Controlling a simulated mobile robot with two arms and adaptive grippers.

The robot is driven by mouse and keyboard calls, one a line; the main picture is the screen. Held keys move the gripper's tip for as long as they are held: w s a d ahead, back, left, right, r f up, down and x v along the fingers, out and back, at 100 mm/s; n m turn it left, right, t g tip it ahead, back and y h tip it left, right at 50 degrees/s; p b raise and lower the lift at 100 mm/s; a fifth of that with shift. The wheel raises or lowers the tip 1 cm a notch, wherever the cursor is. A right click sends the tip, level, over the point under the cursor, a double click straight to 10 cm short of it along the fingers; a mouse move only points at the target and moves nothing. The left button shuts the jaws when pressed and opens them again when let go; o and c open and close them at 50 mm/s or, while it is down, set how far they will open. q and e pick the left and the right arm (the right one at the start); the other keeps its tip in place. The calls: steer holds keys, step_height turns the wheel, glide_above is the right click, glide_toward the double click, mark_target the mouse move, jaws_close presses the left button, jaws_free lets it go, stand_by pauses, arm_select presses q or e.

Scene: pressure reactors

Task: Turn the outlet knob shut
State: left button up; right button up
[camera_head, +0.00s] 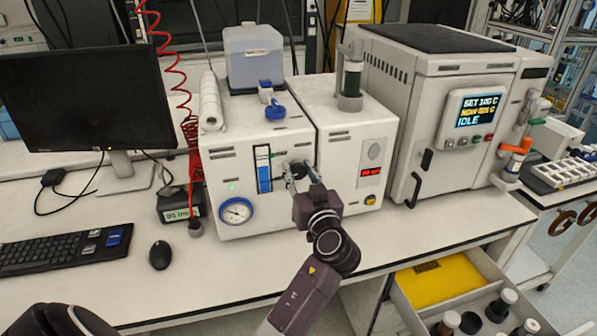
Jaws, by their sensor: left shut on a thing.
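The outlet knob (299,169) is a small dark knob on the front of the white reactor unit (262,205), right of a blue level strip (264,172). My left gripper (298,178) reaches up to it from the front, with its fingers closed around the knob. The fingers and wrist hide part of the knob, so its turn angle cannot be told. A round gauge (236,211) with a blue rim sits lower left on the same front. My right gripper is not in view.
A monitor (82,98), keyboard (62,250) and mouse (160,255) stand at left. A white oven-like unit (440,95) stands at right, its display reading IDLE. An open drawer (405,300) with bottles juts out at lower right. The bench front is clear.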

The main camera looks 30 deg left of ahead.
arm_select(q)
steer(key=m, duration=0.4)
steer(key=m+p, duration=0.1)
steer(key=m, duration=0.3)
steer(key=shift+d+m, duration=0.1)
steer(key=shift+m, duration=0.2)
steer(key=m+p, duration=0.1)
steer(key=m, duration=0.1)
steer(key=shift+w+m, duration=0.1)
steer(key=shift+m, duration=0.3)
steer(key=m+p, duration=0.1)
steer(key=m, duration=0.1)
steer(key=shift+m, duration=0.3)
steer(key=m+p, duration=0.2)
steer(key=m, duration=0.1)
steer(key=shift+m, duration=0.4)
steer(key=shift+f+m+p, duration=0.15)
steer(key=shift+m+p, duration=0.3)
steer(key=shift+m, duration=0.05)
steer(key=shift+f, duration=0.1)
steer(key=o, duration=1.2)
steer(key=shift+d, duration=0.1)
